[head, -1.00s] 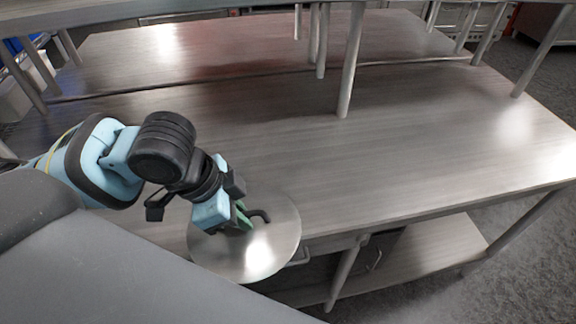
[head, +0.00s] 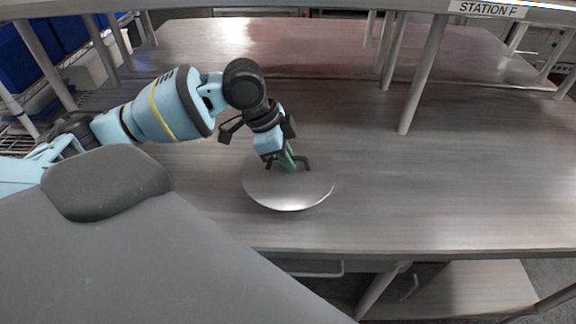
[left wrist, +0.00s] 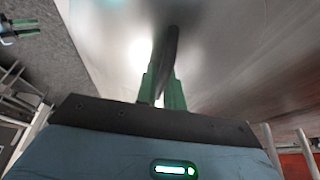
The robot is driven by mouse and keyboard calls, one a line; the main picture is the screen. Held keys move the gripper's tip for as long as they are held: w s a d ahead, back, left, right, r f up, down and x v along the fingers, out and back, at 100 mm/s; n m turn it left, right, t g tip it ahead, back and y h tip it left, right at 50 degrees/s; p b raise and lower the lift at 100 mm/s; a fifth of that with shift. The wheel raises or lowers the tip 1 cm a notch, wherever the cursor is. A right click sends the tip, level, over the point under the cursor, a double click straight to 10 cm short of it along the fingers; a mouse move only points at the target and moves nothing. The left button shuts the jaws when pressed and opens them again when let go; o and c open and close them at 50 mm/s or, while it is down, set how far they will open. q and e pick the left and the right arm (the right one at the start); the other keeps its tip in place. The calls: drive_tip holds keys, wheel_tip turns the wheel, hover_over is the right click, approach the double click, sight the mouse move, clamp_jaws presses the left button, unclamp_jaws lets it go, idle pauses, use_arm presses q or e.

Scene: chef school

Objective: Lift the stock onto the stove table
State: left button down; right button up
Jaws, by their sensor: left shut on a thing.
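A round, shiny metal lid (head: 287,190) with a dark bar handle (head: 318,164) shows over the near middle of the grey table in the head view. My left gripper (head: 292,162) is shut on the handle with its green fingers. The left wrist view shows the fingers closed around the dark handle (left wrist: 170,45), with blurred metal behind. No pot wall shows below the lid, so I cannot tell what is under it. My right gripper (left wrist: 22,30) seems to show small at the upper left of the left wrist view; its jaw state is unclear.
The long grey table (head: 450,190) is bare to the right of the lid. A raised shelf (head: 330,6) on round posts (head: 424,75) runs above its back part. Blue bins (head: 65,32) stand on a rack at the left. Drawers and a lower shelf (head: 480,290) are below.

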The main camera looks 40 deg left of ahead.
use_arm(q)
drive_tip(key=shift+w+a+f, duration=0.25)
drive_tip(key=shift+w, duration=0.1)
drive_tip(key=shift+f, duration=1.5)
drive_tip(key=shift+f, duration=0.1)
drive_tip(key=c, duration=1.5)
unclamp_jaws()
drive_tip(key=v, duration=1.2)
drive_tip(key=shift+p, duration=0.4)
